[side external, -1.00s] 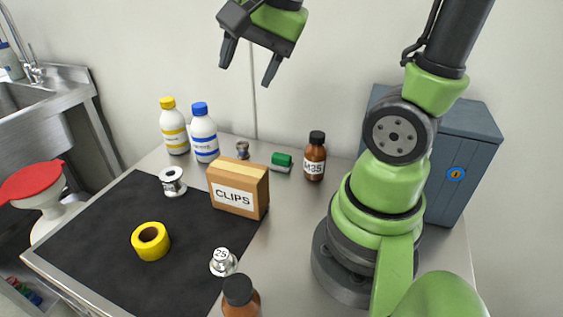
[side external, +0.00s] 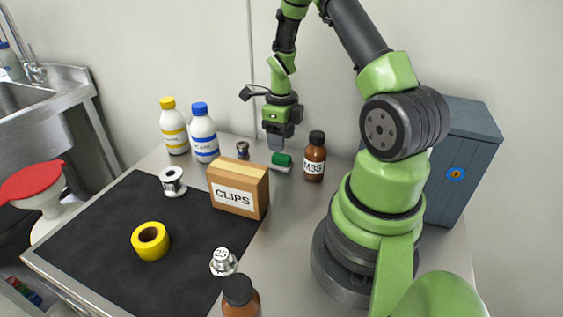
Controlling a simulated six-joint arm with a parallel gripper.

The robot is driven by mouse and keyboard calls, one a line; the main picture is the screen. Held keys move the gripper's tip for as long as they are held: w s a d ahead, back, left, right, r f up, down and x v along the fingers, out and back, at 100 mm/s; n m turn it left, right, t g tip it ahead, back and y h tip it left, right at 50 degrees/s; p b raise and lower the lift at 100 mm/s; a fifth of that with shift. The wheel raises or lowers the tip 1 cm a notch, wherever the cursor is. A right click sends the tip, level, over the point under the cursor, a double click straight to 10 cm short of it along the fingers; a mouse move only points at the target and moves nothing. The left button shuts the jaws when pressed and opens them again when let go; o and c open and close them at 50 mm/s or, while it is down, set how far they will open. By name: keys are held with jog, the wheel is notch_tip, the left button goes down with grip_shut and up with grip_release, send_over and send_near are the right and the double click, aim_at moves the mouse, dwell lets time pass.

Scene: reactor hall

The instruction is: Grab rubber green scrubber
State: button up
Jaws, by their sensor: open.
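The green scrubber (side external: 282,160) is a small block with a green top and a pale lower part. It lies on the grey table between the cardboard CLIPS box and the brown A35 bottle. My gripper (side external: 274,143) points down just above the scrubber, slightly to its left in the picture. It is open and holds nothing. The fingers overlap in this view, and I cannot tell whether they touch the scrubber.
The brown A35 bottle (side external: 314,157) stands close right of the scrubber. The CLIPS box (side external: 238,189) is in front, and a small dark-topped object (side external: 243,150) is left. White bottles with yellow (side external: 173,128) and blue (side external: 203,134) caps stand further left. A blue-grey cabinet (side external: 467,150) is right.

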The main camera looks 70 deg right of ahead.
aim_at(282, 155)
notch_tip(282, 155, down, 6)
jog(key=shift+a+r, duration=0.1)
jog(key=shift+r, duration=0.05)
jog(key=c, duration=1)
